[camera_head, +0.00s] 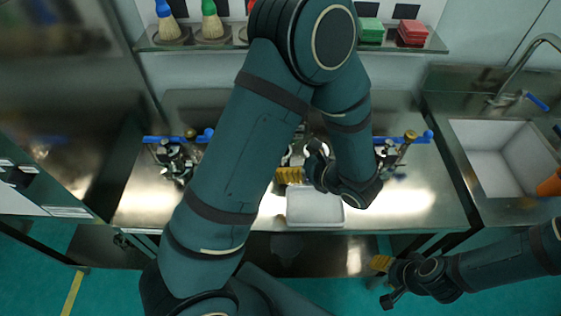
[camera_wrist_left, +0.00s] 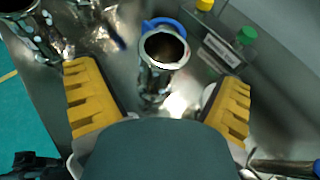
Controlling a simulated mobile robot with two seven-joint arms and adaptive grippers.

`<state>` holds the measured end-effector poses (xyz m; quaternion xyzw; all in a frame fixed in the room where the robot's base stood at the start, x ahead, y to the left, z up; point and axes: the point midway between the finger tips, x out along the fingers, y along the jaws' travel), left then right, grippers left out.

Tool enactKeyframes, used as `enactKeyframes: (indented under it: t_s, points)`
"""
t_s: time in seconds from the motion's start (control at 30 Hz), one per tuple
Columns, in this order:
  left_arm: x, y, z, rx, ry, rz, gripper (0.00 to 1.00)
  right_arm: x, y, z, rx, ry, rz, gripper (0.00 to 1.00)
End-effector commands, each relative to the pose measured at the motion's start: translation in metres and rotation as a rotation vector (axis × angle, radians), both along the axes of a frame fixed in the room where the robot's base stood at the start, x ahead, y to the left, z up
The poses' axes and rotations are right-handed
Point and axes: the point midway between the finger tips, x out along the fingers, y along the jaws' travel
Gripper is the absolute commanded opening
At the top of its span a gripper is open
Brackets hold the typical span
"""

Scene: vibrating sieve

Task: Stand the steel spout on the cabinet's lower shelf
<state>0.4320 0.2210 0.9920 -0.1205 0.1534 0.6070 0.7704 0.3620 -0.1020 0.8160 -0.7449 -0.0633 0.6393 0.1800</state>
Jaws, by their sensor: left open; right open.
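A shiny open-topped steel tube (camera_wrist_left: 160,68), which looks like the steel spout, stands between the fingers of my left gripper (camera_wrist_left: 156,84) in the left wrist view. The fingers are apart, with gaps on both sides of the tube. In the head view my left gripper (camera_head: 290,174) is over the middle of the steel table, partly hidden by my left arm; the tube is not clear there. My right gripper (camera_head: 385,281) is open and empty, in front of the table at lower right. A large steel cabinet (camera_head: 60,85) appears at the left; I cannot make out its lower shelf.
A white tray (camera_head: 315,221) lies on the table (camera_head: 420,205) beside my left gripper. Steel fittings with blue handles (camera_head: 175,158) stand left and right. A sink (camera_head: 490,160) with a tap is at right. A wall shelf (camera_head: 230,45) holds brushes and blocks.

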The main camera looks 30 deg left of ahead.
Motion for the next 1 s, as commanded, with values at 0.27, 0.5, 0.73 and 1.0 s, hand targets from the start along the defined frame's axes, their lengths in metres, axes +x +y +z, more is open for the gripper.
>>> enactKeyframes:
  t_s: [0.27,0.5,0.73,1.0]
  points:
    - [0.010,0.028,-0.005,0.000,-0.001,0.005,0.94,0.000,0.000,0.000,0.000,0.000,0.000,0.47]
    - [0.016,0.049,-0.014,0.000,-0.001,0.002,0.94,0.000,0.000,-0.001,0.000,0.001,0.000,0.47]
    - [0.016,0.050,-0.015,0.000,-0.001,0.000,0.94,0.000,0.000,-0.001,0.000,0.001,0.000,0.47]
    - [0.016,0.050,-0.015,0.000,-0.001,0.000,0.13,0.000,0.000,-0.001,0.000,0.001,0.000,0.47]
